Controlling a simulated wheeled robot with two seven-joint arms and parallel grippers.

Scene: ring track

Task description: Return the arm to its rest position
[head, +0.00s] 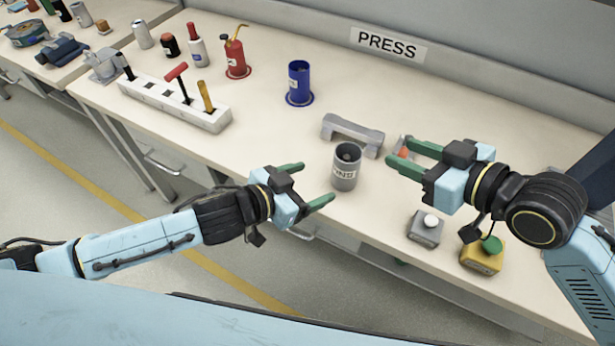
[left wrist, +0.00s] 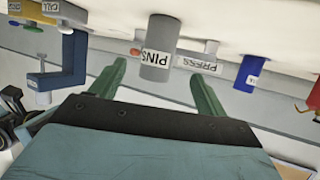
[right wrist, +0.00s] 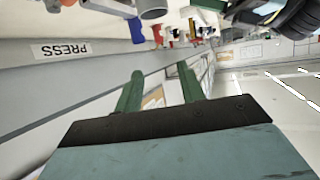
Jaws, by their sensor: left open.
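My left gripper (head: 318,182) is open and empty, in front of the bench edge. A grey cup marked PINS (head: 347,168) stands upright on the bench just beyond its fingertips, apart from them. In the left wrist view the cup (left wrist: 158,48) shows upside down between the open fingers (left wrist: 165,78). My right gripper (head: 400,152) is held over the bench right of the cup. In the right wrist view its fingers (right wrist: 160,72) are apart with nothing held between them. A small red piece behind its fingers in the head view is mostly hidden.
A grey bridge-shaped block (head: 352,134) lies behind the cup. A grey button box (head: 426,228) and a yellow box with green button (head: 482,254) sit near the front edge. A blue cup (head: 299,84), red oil can (head: 236,58) and white tool rack (head: 172,102) stand left.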

